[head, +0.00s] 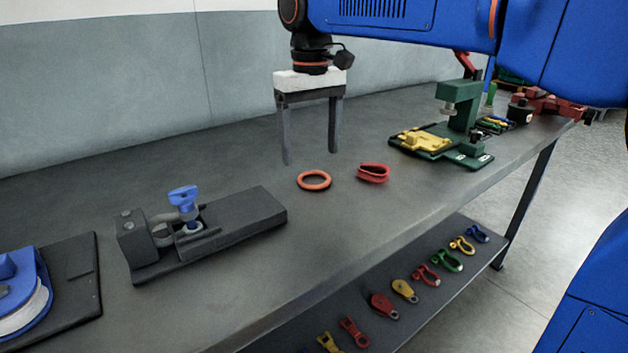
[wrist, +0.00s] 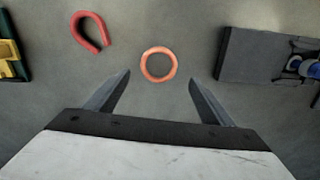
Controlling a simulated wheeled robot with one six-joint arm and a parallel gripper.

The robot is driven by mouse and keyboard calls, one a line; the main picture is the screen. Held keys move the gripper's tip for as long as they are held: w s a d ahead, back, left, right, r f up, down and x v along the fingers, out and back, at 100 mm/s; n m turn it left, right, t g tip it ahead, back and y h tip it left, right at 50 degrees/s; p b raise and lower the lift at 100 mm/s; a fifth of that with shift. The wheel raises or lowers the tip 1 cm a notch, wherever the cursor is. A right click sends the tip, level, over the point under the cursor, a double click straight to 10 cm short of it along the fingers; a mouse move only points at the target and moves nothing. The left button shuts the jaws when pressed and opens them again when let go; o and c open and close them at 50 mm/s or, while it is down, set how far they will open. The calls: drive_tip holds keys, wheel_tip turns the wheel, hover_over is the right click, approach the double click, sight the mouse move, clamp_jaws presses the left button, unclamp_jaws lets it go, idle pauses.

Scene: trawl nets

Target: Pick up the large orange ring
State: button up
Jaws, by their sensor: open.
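The large orange ring (head: 314,180) lies flat on the grey workbench, near its middle. In the wrist view the orange ring (wrist: 158,65) sits ahead of and between the two fingers, apart from both. My gripper (head: 309,158) is open and empty, pointing down above the bench. In the head view its fingers appear just behind the ring. The fingers also show in the wrist view (wrist: 160,82), spread wider than the ring.
A red thimble-shaped loop (head: 373,173) lies right of the ring. A dark fixture with a blue-handled shackle (head: 245,222) stands left. A green press (head: 460,115) with a yellow part is at right. A lower shelf (head: 440,292) holds several shackles and blocks. Bench around the ring is clear.

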sight(314, 182)
drive_tip(key=shift+s+d+f, duration=0.1)
drive_tip(key=shift+d+f, duration=0.05)
drive_tip(key=shift+f, duration=1.2)
drive_tip(key=shift+s+d+f, duration=0.1)
drive_tip(key=shift+d+f, duration=0.05)
drive_tip(key=shift+f, duration=1.15)
drive_tip(key=c, duration=1.2)
